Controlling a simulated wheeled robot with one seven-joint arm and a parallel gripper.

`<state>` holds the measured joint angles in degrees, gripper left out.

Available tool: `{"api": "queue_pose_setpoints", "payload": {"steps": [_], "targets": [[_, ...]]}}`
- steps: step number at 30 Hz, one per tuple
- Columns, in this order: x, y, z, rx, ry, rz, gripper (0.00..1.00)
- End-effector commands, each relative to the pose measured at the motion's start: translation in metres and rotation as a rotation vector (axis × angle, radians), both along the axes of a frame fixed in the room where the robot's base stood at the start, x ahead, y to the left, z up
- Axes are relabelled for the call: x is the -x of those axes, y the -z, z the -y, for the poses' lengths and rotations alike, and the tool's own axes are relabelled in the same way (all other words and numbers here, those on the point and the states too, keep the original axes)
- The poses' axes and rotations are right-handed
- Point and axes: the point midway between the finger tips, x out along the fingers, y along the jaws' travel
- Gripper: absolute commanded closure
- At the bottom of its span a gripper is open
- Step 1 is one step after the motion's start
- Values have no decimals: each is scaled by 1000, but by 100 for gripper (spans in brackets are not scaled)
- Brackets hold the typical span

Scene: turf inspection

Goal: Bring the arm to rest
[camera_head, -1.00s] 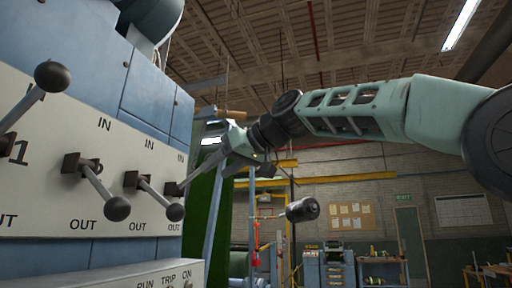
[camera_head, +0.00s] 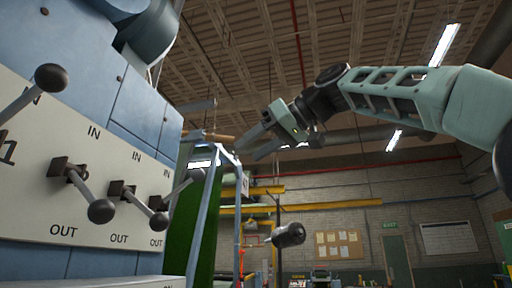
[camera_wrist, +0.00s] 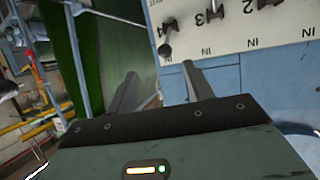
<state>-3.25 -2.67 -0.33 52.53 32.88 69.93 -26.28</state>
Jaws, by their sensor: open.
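My arm reaches in from the right in the head view, raised in the air. My gripper (camera_head: 255,142) is at its end, pointing left toward the lever panel, apart from it. In the wrist view my gripper (camera_wrist: 162,92) shows two grey fingers spread apart with nothing between them. The lever panel (camera_head: 85,222) is cream, on a blue machine at the left, with several black-knobbed levers marked IN and OUT. The panel also shows upside down in the wrist view (camera_wrist: 240,32), beyond the fingers.
The blue machine (camera_head: 75,85) fills the left side. A blue-grey metal frame (camera_head: 208,215) and green turf (camera_head: 205,235) stand beside it. A black cylinder (camera_head: 288,235) hangs in mid-view. A brick wall with a cork board (camera_head: 338,245) is far behind. Open air surrounds my gripper.

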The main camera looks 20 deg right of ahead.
Motion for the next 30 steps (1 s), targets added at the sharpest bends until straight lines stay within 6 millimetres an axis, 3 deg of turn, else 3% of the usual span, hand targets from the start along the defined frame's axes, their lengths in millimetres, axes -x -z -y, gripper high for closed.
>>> {"api": "queue_pose_setpoints", "payload": {"steps": [13,16,20,23,26,30], "targets": [[-1,0,0,1,0,-1,48],[-8,24,-8,-1,-4,-47,48],[-23,91,-32,3,-9,-172,48],[-28,160,-57,24,-12,-292,48],[-23,230,-79,62,-14,-401,48],[-1,326,-105,134,-18,-538,48]]}}
